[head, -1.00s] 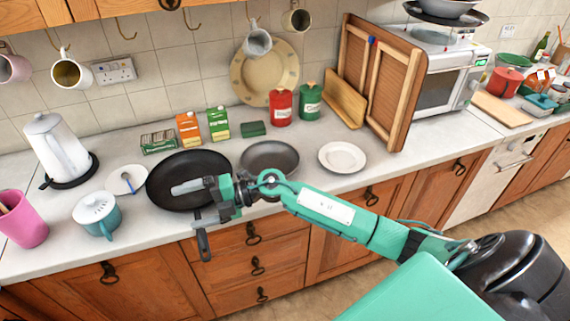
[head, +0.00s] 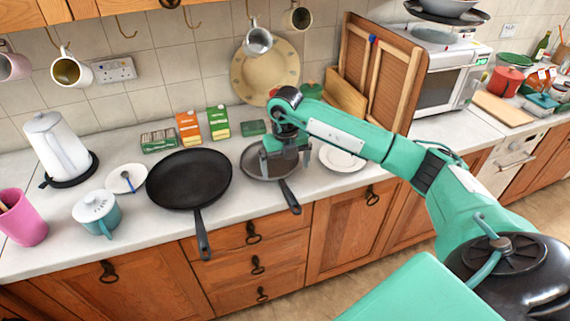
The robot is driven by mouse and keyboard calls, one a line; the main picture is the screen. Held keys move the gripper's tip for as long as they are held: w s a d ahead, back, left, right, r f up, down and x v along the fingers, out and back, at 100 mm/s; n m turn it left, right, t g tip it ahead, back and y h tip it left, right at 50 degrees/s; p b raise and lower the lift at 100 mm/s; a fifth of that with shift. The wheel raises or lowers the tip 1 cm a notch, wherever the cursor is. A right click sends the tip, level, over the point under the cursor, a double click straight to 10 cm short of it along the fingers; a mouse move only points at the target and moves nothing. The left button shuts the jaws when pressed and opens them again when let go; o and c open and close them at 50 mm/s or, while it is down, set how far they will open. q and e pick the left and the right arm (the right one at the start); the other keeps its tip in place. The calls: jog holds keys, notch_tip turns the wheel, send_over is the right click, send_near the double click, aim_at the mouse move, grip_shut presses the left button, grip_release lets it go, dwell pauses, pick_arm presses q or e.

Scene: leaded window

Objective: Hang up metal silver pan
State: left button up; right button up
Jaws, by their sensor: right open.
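The silver-grey metal pan (head: 252,166) lies on the worktop, with its dark handle (head: 290,196) pointing to the front edge. My right gripper (head: 286,160) points down over the pan's right part, open, with nothing seen between its fingers. It and the arm hide part of the pan; I cannot tell whether the fingers touch it. Hooks are fixed under the wall cupboard; an empty one (head: 194,22) is above the worktop, and another empty one (head: 125,30) is further left. My left gripper is not in view.
A larger black frying pan (head: 188,178) lies just left, its handle over the front edge. A white plate (head: 343,158) is on the right, partly behind my arm. Mugs (head: 258,40) hang from other hooks. Cartons (head: 188,128) stand behind the pans.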

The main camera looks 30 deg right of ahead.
aim_at(285, 187)
notch_tip(285, 187, down, 9)
jog(key=b, duration=0.5)
jog(key=shift+f, duration=0.15)
grip_shut()
dwell(0.4)
dwell(0.3)
jog(key=shift+r+p, duration=1.25)
jog(key=shift+r, duration=1.35)
